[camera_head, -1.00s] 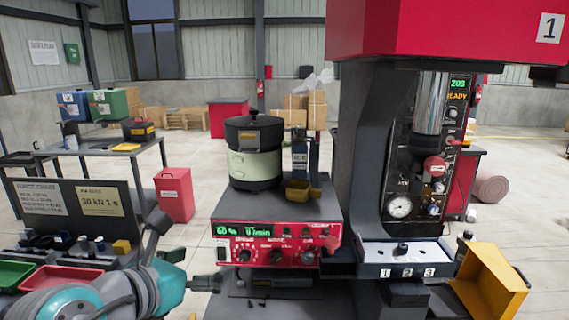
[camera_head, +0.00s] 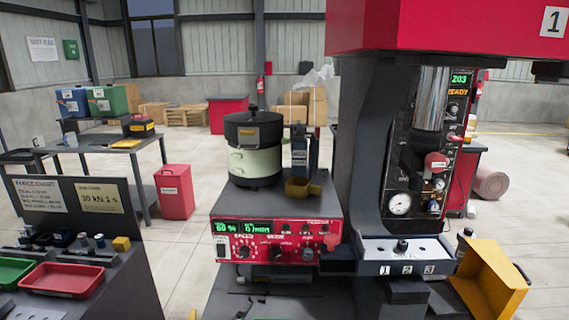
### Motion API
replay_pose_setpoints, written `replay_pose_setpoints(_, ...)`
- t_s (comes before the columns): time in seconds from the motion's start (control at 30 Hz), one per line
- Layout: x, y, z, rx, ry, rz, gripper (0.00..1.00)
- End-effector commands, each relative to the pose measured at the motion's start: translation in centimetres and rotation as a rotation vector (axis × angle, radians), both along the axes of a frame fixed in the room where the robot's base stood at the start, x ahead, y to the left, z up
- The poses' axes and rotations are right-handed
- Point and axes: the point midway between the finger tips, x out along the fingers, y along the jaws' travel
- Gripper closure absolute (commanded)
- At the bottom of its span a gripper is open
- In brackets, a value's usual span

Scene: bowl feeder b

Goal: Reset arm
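The head view shows no part of my arm or my gripper. A bowl feeder (camera_head: 254,160) with a black lid and a pale green band stands on a red control box (camera_head: 270,243) with lit green displays. A small yellow scoop-like tray (camera_head: 302,187) sits at the feeder's right. To the right stands a red and dark grey press (camera_head: 364,150) with a lit "203" display. A dark part (camera_head: 402,246) sits on its pale plate (camera_head: 428,250), above the labels 1, 2 and 3.
At the left, a bench holds a red tray (camera_head: 64,279), a green tray (camera_head: 14,270), several small parts and a force chart board (camera_head: 72,198). A red bin (camera_head: 174,192) stands behind. A yellow chute (camera_head: 492,279) is at the lower right. Floor between bench and feeder is open.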

Motion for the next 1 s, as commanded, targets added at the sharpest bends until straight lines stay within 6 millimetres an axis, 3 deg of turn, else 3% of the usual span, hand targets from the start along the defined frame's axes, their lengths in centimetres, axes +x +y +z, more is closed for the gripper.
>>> replay_pose_setpoints(0.03, -0.6, -1.4, -2.0, 0.04, -0.002, 0.0, 0.03)
replay_pose_setpoints(0.2, -2.7, -4.7, -7.0, 0.222, -0.02, 0.007, 0.03)
replay_pose_setpoints(0.5, -8.8, -10.1, -13.9, 0.593, -0.024, -0.019, 0.03)
replay_pose_setpoints(0.7, -14.1, -13.2, -17.0, 0.869, -0.018, -0.07, 0.03)
replay_pose_setpoints(1.0, -23.0, -16.8, -18.7, 1.315, -0.023, -0.201, 0.03)
